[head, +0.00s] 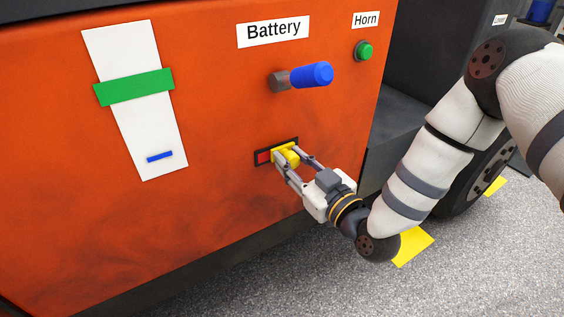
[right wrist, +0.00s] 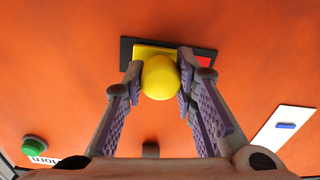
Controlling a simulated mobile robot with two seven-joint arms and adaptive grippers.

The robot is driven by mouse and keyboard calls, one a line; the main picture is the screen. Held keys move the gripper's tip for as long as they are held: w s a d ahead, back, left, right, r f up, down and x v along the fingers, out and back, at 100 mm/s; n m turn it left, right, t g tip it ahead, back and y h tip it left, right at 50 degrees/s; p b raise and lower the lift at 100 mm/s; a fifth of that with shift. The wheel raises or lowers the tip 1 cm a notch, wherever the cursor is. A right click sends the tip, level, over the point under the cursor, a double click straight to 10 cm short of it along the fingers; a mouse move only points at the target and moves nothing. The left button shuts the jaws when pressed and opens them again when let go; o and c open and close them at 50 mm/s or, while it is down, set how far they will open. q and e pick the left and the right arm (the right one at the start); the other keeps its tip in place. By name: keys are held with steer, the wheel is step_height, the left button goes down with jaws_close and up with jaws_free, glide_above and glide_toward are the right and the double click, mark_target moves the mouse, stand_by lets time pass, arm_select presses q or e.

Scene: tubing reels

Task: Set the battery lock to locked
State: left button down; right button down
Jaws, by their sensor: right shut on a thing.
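The battery lock is a small slider in a black frame (head: 256,160), low on the orange panel. Its yellow knob (head: 292,156) stands at the right end of the frame, and a red patch (head: 264,157) shows at the left end. My right gripper (head: 288,160) is shut on the yellow knob, with one finger on each side. In the right wrist view, which looks upside down, the round knob (right wrist: 160,77) sits between the fingertips and the red patch (right wrist: 204,62) shows to its right. My left gripper is not in view.
Above the lock, a blue-handled lever (head: 311,75) sticks out under the Battery label (head: 273,31). A green button (head: 364,51) is under the Horn label (head: 366,19). A white strip with a green bar (head: 134,87) and a small blue bar (head: 160,156) is at the left.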

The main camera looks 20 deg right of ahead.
steer(key=shift+w+d, duration=0.15)
steer(key=shift+d, duration=0.55)
steer(key=c, duration=1.2)
jaws_free()
steer(key=shift+c, duration=0.2)
steer(key=v, duration=1.2)
